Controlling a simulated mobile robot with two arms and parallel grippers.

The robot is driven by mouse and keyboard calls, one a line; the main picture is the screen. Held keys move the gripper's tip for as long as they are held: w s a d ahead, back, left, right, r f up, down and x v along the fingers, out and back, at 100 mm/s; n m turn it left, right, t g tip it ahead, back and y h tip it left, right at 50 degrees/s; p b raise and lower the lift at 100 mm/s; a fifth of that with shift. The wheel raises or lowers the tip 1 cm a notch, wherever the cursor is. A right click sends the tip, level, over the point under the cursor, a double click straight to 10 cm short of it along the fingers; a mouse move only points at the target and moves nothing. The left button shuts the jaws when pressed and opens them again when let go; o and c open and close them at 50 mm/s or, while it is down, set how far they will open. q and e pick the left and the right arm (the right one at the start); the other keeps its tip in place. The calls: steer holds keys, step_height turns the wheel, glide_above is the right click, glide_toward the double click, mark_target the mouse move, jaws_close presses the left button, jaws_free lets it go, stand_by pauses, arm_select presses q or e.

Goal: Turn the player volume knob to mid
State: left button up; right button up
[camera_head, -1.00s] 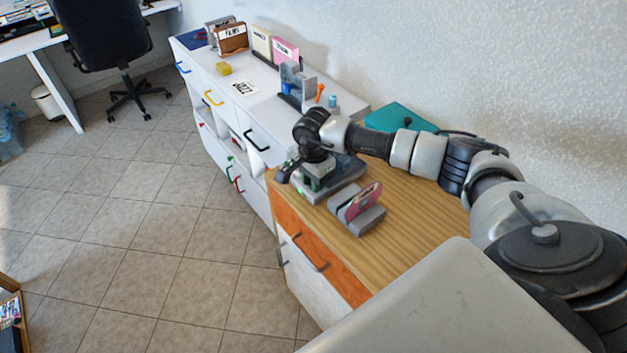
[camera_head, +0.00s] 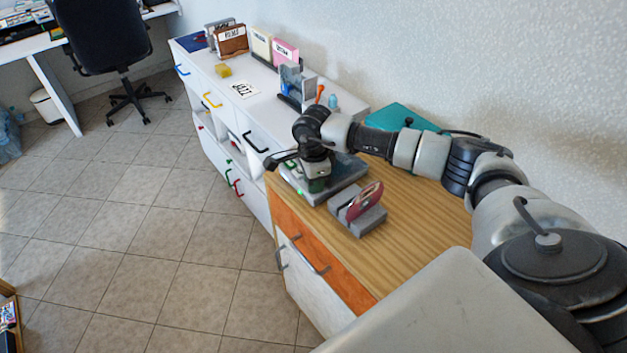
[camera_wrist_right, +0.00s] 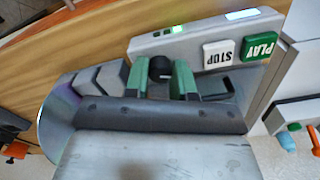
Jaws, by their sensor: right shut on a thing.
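The player (camera_head: 343,182) is a grey box on the wooden cabinet top, partly hidden under my right arm. In the right wrist view the player (camera_wrist_right: 195,40) shows a white STOP button (camera_wrist_right: 219,55), a green PLAY button (camera_wrist_right: 259,47) and a small lit display (camera_wrist_right: 242,14). The volume knob (camera_wrist_right: 160,67) is dark and round. My right gripper (camera_wrist_right: 160,75) has its green fingers on either side of the knob and is shut on it. In the head view the right gripper (camera_head: 317,184) points down at the player. The knob's setting cannot be read. My left gripper is not in view.
A grey stand with a pink disc (camera_head: 368,200) sits close beside the player. A teal box (camera_head: 400,117) lies by the wall. The white shelf unit (camera_head: 262,105) beyond carries labelled boxes. The wooden top (camera_head: 420,225) in front is bare.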

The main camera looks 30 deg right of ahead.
steer(key=o, duration=0.9)
steer(key=shift+r, duration=0.1)
